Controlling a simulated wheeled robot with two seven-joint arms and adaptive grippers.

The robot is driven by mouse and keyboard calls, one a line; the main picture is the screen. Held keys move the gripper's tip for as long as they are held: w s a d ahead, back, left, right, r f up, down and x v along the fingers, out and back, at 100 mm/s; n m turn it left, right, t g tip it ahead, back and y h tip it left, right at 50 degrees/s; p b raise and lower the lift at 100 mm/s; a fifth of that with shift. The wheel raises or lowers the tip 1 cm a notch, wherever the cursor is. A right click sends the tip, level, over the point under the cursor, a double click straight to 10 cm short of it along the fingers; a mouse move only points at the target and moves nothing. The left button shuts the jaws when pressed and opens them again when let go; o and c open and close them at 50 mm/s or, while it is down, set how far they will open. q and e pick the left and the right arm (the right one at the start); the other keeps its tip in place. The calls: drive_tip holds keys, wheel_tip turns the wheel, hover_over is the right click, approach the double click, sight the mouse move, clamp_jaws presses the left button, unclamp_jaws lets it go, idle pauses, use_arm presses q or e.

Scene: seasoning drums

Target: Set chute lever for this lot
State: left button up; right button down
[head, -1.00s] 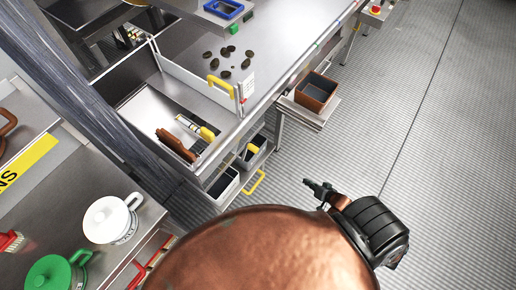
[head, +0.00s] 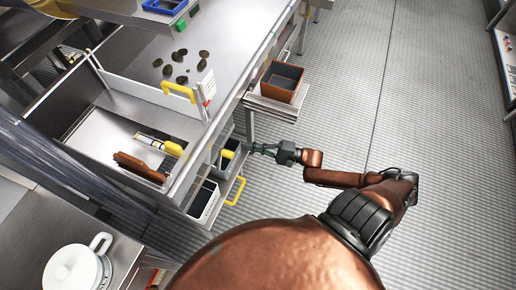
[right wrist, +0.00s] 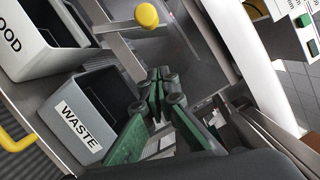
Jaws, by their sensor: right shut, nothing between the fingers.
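A lever with a yellow knob (head: 228,153) sits under the counter's front edge, above the bins. In the right wrist view the knob (right wrist: 146,15) is at the end of a grey bar. My right gripper (head: 254,148) is shut and empty, just right of the knob in the head view. In the right wrist view its fingertips (right wrist: 160,76) are below the knob and appear apart from it. A grey bin marked WASTE (right wrist: 80,127) and a bin whose visible letters read OOD (right wrist: 42,54) are to the left. My left gripper is not in view.
A yellow drawer handle (head: 235,191) sticks out below the lever. A brown box (head: 282,82) stands on a side shelf near my right arm. Dark pieces (head: 182,68) lie on the counter (head: 226,38). The ribbed floor (head: 345,110) to the right is clear.

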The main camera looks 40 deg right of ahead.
drive_tip(key=w+a+r, duration=0.1)
drive_tip(key=w+a, duration=0.1)
drive_tip(key=a, duration=0.4)
drive_tip(key=shift+r, duration=0.25)
